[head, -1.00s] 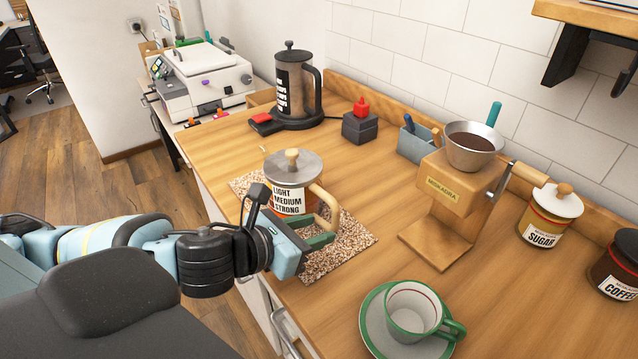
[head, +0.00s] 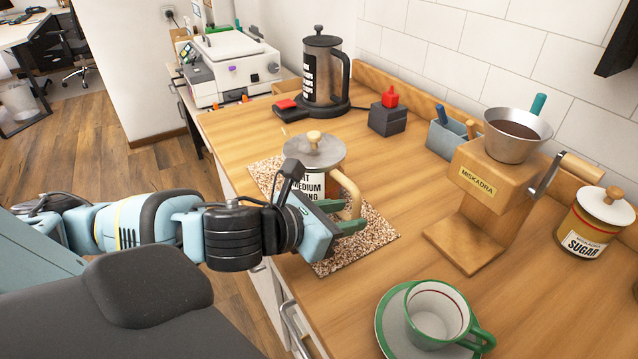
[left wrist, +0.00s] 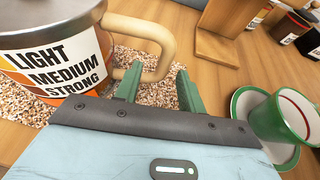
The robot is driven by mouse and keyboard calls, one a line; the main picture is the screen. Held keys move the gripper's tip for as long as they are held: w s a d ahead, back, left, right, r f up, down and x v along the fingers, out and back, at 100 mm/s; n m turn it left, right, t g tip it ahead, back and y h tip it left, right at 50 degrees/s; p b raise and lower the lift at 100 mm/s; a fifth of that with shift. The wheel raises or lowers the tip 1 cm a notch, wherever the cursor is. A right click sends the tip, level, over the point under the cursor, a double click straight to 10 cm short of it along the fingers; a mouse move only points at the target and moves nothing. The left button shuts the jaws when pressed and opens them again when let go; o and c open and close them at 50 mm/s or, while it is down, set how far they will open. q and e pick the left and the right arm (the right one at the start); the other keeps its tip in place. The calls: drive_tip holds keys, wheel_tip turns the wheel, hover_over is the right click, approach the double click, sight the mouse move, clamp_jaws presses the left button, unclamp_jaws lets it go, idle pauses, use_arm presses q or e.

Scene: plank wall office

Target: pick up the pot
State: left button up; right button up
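The pot (head: 312,182) stands upright on a speckled mat (head: 372,240). It has a grey lid with a wooden knob, a label reading light, medium, strong, and a pale wooden handle (head: 350,190). In the left wrist view the pot (left wrist: 55,60) is at the upper left, with its handle (left wrist: 158,40) reaching toward my fingers. My left gripper (head: 345,216) is open, with green fingers at the handle's lower part. In the left wrist view the fingers (left wrist: 158,84) are apart, on either side of the handle's lower outer part; contact is not clear. My right gripper is not in view.
A green-rimmed cup on a saucer (head: 388,332) stands at the front right. A wooden coffee stand (head: 480,200) and a sugar jar (head: 590,225) are to the right. A French press (head: 322,75) and a dark block (head: 387,119) stand behind. The counter between is clear.

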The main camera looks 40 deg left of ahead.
sight(352, 216)
use_arm(q)
drive_tip(key=shift+w+d+f+b, duration=0.1)
drive_tip(key=shift+w+f+b, duration=0.15)
drive_tip(key=shift+b, duration=0.05)
drive_tip(key=shift+b+x, duration=0.4)
drive_tip(key=shift+x, duration=1.85)
drive_tip(key=shift+d+r, duration=0.1)
drive_tip(key=shift+d, duration=0.05)
clamp_jaws()
drive_tip(key=shift+r, duration=0.1)
